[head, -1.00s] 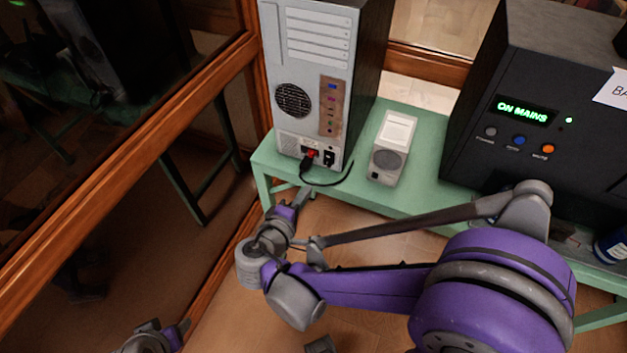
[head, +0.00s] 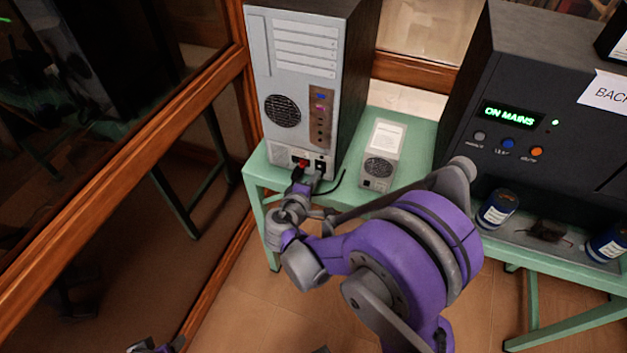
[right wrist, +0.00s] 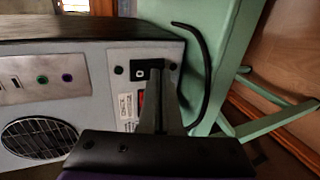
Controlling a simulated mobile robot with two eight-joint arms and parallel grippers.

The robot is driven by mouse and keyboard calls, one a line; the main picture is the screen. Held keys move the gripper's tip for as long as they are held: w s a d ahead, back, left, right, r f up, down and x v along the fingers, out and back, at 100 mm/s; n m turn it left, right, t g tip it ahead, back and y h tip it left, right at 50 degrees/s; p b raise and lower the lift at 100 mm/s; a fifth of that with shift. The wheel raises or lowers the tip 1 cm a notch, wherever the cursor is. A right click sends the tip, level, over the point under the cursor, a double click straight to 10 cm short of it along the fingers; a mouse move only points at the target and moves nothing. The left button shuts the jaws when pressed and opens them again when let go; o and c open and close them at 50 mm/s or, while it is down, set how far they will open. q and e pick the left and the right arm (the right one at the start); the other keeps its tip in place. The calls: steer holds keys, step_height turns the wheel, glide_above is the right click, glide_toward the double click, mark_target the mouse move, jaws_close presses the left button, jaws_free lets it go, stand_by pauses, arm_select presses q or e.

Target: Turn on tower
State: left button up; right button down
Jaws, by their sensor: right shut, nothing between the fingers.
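The tower (head: 290,91) stands upright on the green bench, its light grey back panel facing me. Low on that panel are a red part (head: 301,163) and a small black switch with a white mark (head: 320,168). The switch also shows in the right wrist view (right wrist: 138,72). My right gripper (right wrist: 157,72) is shut and empty, its fingertips right beside the switch. Whether they touch it I cannot tell. The fingers partly cover the red part and the plug area. A black cable (right wrist: 203,70) curves beside the tower. My left gripper is not clearly visible.
A small grey box (head: 380,156) stands right of the tower. Farther right is a large black unit (head: 520,125) reading "ON MAINS", with blue cans (head: 497,208) before it. A wood-framed glass wall (head: 205,110) is close on the left. The green bench (head: 415,137) has little free room.

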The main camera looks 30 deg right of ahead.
steer(key=shift+w+d+f, duration=0.1)
steer(key=shift+f, duration=0.05)
stand_by(0.4)
steer(key=shift+r+p, duration=0.35)
steer(key=shift+r, duration=0.55)
